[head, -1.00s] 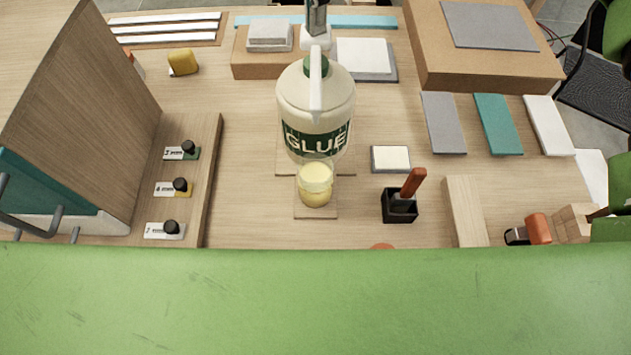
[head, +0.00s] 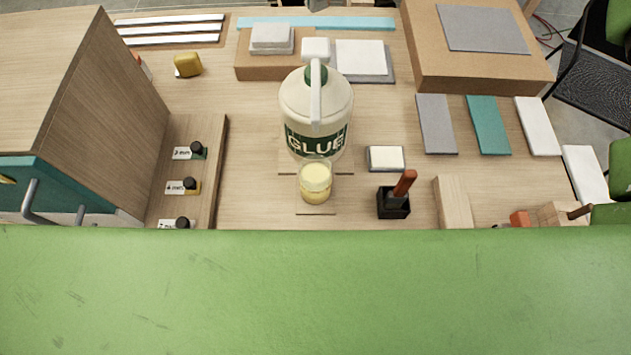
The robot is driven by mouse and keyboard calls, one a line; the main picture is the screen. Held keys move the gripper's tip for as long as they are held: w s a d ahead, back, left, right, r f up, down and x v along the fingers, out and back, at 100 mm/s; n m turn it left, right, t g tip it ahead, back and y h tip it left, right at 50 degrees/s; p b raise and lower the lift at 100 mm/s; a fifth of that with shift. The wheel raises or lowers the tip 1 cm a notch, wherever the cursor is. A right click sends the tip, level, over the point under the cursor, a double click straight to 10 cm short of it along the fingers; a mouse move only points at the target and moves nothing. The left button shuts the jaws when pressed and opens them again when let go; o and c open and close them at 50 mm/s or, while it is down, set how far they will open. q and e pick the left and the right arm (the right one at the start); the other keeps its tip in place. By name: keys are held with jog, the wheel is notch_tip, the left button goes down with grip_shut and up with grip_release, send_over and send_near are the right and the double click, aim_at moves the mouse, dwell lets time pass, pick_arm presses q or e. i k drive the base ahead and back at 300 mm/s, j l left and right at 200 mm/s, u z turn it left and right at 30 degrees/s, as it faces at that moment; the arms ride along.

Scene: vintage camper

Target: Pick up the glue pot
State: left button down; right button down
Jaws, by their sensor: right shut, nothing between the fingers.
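A large cream glue jug (head: 302,108) with a green cap, handle and green GLUE label stands upright on a thin board in the middle of the bench. A clear jar of pale yellow glue (head: 316,184) stands just in front of it on a small board. I cannot tell which of the two is the glue pot. Only a dark sliver shows at the top edge, which seems to be my right gripper (head: 287,2); it is shut, empty and apart from both. My left gripper is not in view.
A wooden cabinet (head: 60,70) stands at left beside a board with black knobs (head: 192,183). A black holder (head: 393,203) with an orange-handled tool and a small pale block (head: 386,158) are right of the jar. A green surface (head: 310,295) fills the front.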

aim_at(314, 171)
jog(key=k, duration=2)
